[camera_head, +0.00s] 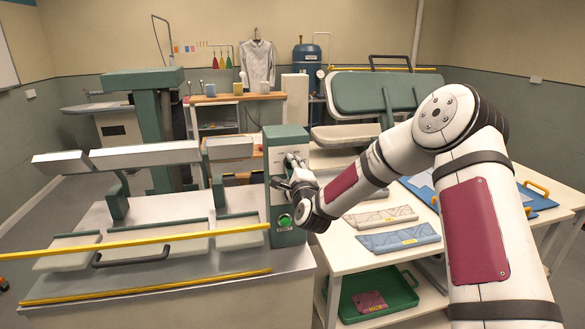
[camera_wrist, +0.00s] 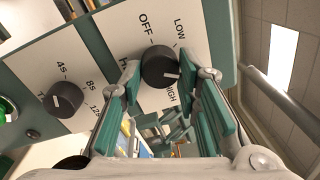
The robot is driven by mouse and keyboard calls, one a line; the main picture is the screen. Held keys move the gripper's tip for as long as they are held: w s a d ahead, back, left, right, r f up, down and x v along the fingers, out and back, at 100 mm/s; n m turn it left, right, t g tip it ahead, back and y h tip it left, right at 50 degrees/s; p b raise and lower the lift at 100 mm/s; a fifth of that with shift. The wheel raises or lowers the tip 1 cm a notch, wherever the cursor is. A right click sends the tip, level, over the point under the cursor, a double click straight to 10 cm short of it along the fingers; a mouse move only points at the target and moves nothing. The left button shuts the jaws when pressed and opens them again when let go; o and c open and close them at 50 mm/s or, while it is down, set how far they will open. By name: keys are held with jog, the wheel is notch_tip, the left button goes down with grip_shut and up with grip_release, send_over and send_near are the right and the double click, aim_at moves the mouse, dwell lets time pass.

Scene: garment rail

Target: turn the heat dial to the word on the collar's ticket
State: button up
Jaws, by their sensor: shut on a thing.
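The heat dial (camera_wrist: 158,68) is a black knob on a white plate marked OFF, LOW and HIGH. Its white pointer line aims right in the wrist view, between LOW and HIGH; a finger crowds that side, so the exact mark is unclear. My gripper (camera_wrist: 168,73) is shut on the dial, one green-padded finger on each side. In the head view my gripper (camera_head: 284,182) is at the green control box (camera_head: 287,140) and hides the dial. A blue folded piece (camera_head: 380,244) with a yellow ticket (camera_head: 408,241) lies on the white table; its word is too small to read.
A second dial (camera_wrist: 66,99), marked 4s, 8s and 12s, sits beside the heat dial. A green button (camera_head: 285,220) is below. A beige folded piece (camera_head: 380,217) lies on the table. A green tray (camera_head: 412,283) below holds a maroon piece (camera_head: 370,301). A yellow bar (camera_head: 130,243) crosses the press.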

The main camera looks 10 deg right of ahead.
jog(key=o, duration=1.2)
jog(key=shift+c, duration=0.2)
jog(key=s, duration=1.2)
jog(key=shift+a+f, duration=0.15)
jog(key=shift+f, duration=0.25)
